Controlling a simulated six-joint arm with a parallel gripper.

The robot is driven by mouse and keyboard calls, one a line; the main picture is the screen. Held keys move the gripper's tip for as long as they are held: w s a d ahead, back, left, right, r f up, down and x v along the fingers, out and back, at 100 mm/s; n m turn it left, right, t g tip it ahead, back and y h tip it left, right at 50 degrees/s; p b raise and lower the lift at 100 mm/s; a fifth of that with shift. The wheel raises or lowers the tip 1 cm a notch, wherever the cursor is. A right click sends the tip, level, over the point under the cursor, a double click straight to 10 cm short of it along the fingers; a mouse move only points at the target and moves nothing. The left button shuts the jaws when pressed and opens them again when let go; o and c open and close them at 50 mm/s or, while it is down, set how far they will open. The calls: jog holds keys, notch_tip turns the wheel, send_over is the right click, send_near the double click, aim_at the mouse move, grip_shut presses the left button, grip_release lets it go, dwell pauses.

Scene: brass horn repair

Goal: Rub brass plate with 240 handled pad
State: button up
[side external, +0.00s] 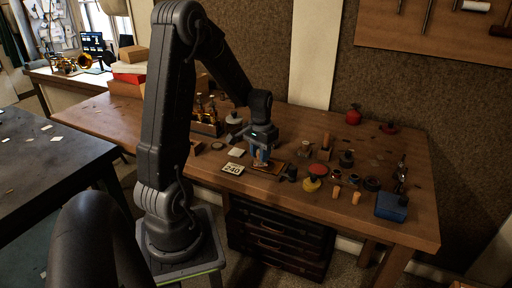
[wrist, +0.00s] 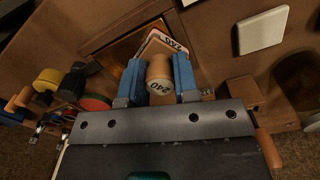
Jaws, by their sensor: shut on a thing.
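My gripper (side external: 262,157) points down over the workbench, and its two blue fingers (wrist: 159,82) are shut on the handle of the 240 handled pad (wrist: 159,72). The handle is a pale wooden cylinder with "240" on its end. The pad's underside is hidden. A flat brown piece (side external: 273,169), apparently the brass plate on its base, lies below the gripper. In the wrist view a framed brownish panel (wrist: 124,46) shows beyond the fingers. I cannot tell whether the pad touches the plate. A white card marked 240 (side external: 232,169) lies left of it; it also shows in the wrist view (wrist: 166,43).
A blank white square (side external: 236,152) lies behind the card. To the right stand several small tools, a red-and-yellow pad (side external: 316,176) and a blue box (side external: 391,206). Brass parts (side external: 205,112) stand behind left. The bench's front left is mostly clear.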

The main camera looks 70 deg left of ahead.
aim_at(276, 167)
jog(key=shift+w+d, duration=1.9)
jog(key=shift+d, duration=0.1)
jog(key=shift+s+a, duration=2.6)
jog(key=shift+w+d, duration=2.5)
jog(key=shift+w, duration=0.05)
jog(key=shift+s+a, duration=2.45)
notch_tip(276, 167, up, 8)
